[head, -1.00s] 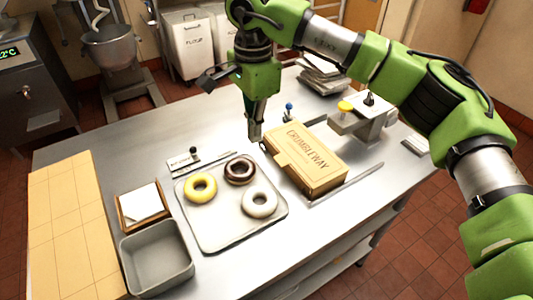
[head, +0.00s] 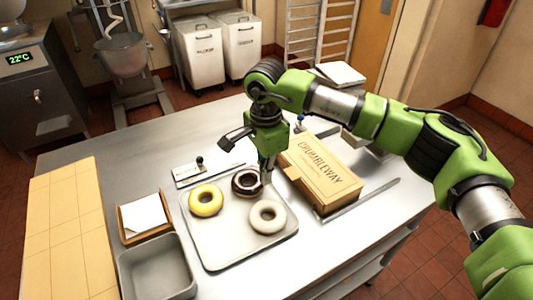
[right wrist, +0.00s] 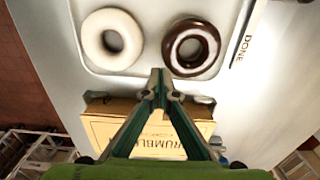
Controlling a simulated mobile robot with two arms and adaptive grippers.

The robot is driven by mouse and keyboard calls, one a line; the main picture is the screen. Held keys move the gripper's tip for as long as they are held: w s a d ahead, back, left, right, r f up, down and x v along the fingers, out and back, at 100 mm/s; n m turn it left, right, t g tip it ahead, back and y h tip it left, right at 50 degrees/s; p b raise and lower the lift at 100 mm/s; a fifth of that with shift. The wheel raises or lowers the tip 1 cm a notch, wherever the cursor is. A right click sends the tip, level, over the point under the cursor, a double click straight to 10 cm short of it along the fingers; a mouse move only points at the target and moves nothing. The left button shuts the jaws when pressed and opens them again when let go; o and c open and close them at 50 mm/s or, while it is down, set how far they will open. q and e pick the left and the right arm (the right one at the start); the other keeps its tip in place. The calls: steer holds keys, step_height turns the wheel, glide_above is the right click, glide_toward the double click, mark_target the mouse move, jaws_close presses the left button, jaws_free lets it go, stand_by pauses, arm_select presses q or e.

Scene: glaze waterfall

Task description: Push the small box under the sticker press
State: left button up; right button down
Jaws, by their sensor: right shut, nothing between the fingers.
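A small cardboard box (head: 325,178) marked CRUMBLEWAY lies closed on the steel table, right of the donut tray. It also shows in the right wrist view (right wrist: 105,128), partly behind my fingers. The sticker press (head: 373,151) stands behind the box to the right, mostly hidden by my right arm. My right gripper (head: 267,180) is shut and empty, pointing down between the tray's far right edge and the box's left side. In the right wrist view its closed tips (right wrist: 158,75) appear near the tray edge. Whether it touches the box is unclear. My left gripper is not in view.
A tray (head: 222,258) holds yellow, chocolate and white donuts. A small label plate with a knob (head: 198,172) lies behind it. A wooden holder with paper (head: 145,215) and a grey bin (head: 157,270) stand left. A flat metal strip (head: 360,199) lies along the box's near right side.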

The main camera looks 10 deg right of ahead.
steer(key=d, duration=0.1)
steer(key=d+p, duration=0.1)
steer(key=w, duration=0.1)
steer(key=shift+d+f+p, duration=0.35)
steer(key=shift+d+f, duration=0.05)
steer(key=shift+w+d+f, duration=0.1)
steer(key=shift+w+d, duration=0.1)
steer(key=shift+d, duration=0.3)
steer(key=shift+a, duration=0.1)
